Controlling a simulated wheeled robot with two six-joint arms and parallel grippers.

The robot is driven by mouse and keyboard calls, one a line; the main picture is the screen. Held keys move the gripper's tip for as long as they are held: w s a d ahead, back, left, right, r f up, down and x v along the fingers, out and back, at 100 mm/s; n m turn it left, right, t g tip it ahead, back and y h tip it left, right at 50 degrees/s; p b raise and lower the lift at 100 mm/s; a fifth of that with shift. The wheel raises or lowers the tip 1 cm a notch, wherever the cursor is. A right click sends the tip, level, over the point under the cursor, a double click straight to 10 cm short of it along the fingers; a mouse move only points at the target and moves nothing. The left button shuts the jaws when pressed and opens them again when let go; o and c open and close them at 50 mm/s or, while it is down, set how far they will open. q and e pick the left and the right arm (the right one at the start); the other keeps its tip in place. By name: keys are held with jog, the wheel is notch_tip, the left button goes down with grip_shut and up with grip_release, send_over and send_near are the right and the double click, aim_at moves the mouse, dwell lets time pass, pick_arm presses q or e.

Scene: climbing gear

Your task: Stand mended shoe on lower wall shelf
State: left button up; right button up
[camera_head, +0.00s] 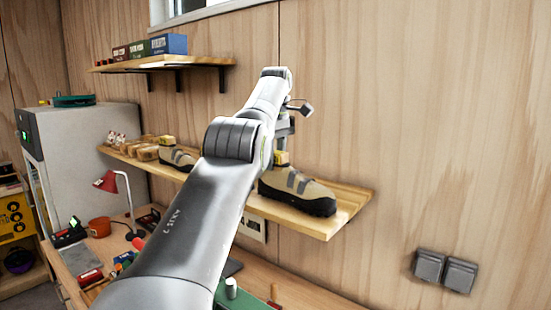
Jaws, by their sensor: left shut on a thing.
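A tan and grey shoe with a dark sole (300,189) is upright at the right end of the lower wall shelf (345,213), toe to the right. Its sole looks on or just above the boards; I cannot tell if it bears fully on them. My left gripper (283,150) points down from above and is shut on the shoe's upper heel part. My left forearm hides part of the shelf and the fingertips are hard to make out. A similar shoe (178,157) stands farther left on the same shelf. My right gripper is not in view.
Several small items (140,148) fill the shelf's left end. An upper shelf (165,63) holds boxes (166,44). Below is a workbench (290,285) with a red lamp (112,182) and an orange pot (99,227). Wall switches (444,270) are at right. Little shelf is free right of the shoe.

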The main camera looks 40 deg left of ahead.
pick_arm(q)
jog(key=shift+f+b, duration=0.2)
jog(key=shift+b, duration=0.1)
dwell(0.4)
jog(key=o, duration=1.3)
jog(key=shift+s, duration=0.15)
jog(key=shift+c, duration=0.2)
notch_tip(320, 180, up, 8)
jog(key=p, duration=0.7)
jog(key=shift+f+p, duration=0.2)
jog(key=shift+p, duration=0.1)
